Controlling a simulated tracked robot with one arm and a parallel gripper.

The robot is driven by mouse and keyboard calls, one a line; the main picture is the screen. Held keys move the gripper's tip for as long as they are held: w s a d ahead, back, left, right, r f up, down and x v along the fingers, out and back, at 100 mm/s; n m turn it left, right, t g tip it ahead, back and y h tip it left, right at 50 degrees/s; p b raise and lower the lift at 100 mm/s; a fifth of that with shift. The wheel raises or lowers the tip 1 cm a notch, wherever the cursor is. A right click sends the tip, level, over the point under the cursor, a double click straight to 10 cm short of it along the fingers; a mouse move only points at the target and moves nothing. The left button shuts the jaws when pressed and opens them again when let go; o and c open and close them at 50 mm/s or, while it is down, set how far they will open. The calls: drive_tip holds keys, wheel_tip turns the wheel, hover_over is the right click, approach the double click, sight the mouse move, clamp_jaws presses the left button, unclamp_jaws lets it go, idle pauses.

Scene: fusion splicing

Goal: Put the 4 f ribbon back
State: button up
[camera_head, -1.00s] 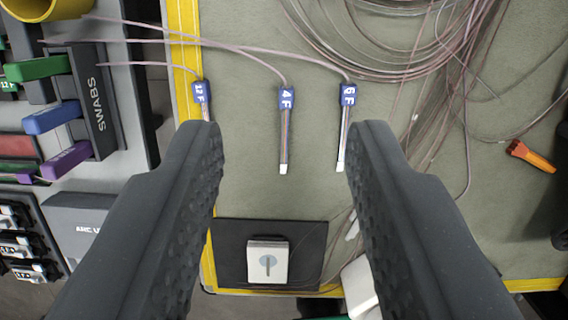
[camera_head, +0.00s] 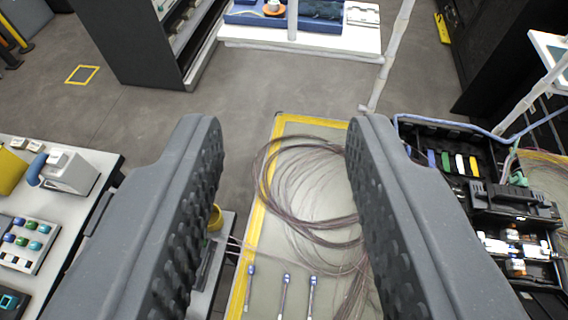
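Three ribbon ends with blue tags lie side by side on the green-grey mat (camera_head: 328,130) at the bottom of the view. The 4 F ribbon (camera_head: 286,280) is the middle one; its tag is too small to read now but was legible earlier. The tag to its left (camera_head: 251,270) was 12 F, and the one to its right (camera_head: 312,281) was 6 F. My gripper (camera_head: 288,130) is open and empty, well above the mat. Its fingers frame the coiled fibre (camera_head: 300,185), and the ribbons lie lower in the picture.
A black open case (camera_head: 450,140) with tools stands right of the mat. A white bench (camera_head: 75,215) with a rack of coloured knobs (camera_head: 28,243) is at the left. A yellow roll (camera_head: 215,217) sits left of the mat. Open floor (camera_head: 260,85) lies beyond.

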drive_tip(key=shift+t, duration=0.7)
drive_tip(key=s+r, duration=0.1)
drive_tip(key=r, duration=0.1)
drive_tip(key=s+r, duration=0.2)
drive_tip(key=shift+s+r, duration=0.2)
drive_tip(key=shift+r, duration=0.05)
idle(0.3)
